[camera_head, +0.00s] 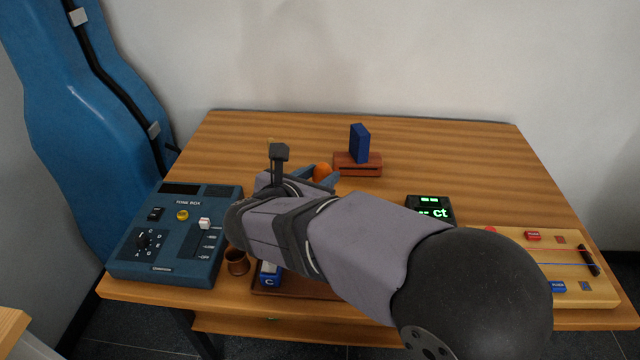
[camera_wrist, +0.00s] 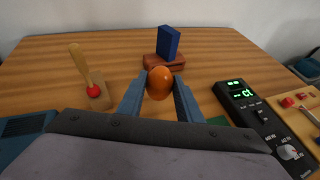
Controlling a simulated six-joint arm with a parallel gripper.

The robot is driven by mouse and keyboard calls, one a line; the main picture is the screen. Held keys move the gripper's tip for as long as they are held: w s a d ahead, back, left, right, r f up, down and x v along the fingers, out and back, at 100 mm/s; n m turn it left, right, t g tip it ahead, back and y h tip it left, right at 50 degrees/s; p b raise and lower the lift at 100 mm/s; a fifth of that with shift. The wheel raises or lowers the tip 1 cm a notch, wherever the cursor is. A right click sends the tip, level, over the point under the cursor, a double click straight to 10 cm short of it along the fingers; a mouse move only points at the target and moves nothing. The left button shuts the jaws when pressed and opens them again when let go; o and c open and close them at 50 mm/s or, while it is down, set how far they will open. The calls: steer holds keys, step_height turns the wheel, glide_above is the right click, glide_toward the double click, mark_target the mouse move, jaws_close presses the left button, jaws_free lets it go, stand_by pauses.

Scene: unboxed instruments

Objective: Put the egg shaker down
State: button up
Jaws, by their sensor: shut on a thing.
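The orange egg shaker (camera_wrist: 159,83) is between the fingertips of my gripper (camera_wrist: 158,92), which is shut on it. In the head view the egg shaker (camera_head: 322,172) shows just past my arm, with one blue finger beside it and the rest of my gripper (camera_head: 321,176) partly hidden. The egg appears in front of a reddish-brown wooden block (camera_head: 358,170) with a slot in its front. I cannot tell how high the egg is above the table (camera_head: 450,150).
A blue box (camera_head: 360,143) stands upright on the wooden block. A blue tone box (camera_head: 178,240), a small brown cup (camera_head: 237,263), a black device with a green display (camera_head: 430,208) and a stringed wooden board (camera_head: 530,250) lie nearer. The far right table is clear.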

steer(key=w+d+r+m+g+h, duration=0.1)
steer(key=w+d+m+g+h, duration=0.3)
steer(key=w+d, duration=0.75)
steer(key=m+g+h+p, duration=0.1)
steer(key=m+g+h, duration=0.2)
steer(key=m+h, duration=0.15)
glide_above(443, 186)
steer(key=shift+t+y, duration=0.3)
steer(key=shift+y, duration=0.15)
steer(key=shift+f, duration=5.3)
steer(key=shift+f+b, duration=0.1)
steer(key=shift+b, duration=0.2)
steer(key=o, duration=1)
steer(key=shift+o, duration=0.2)
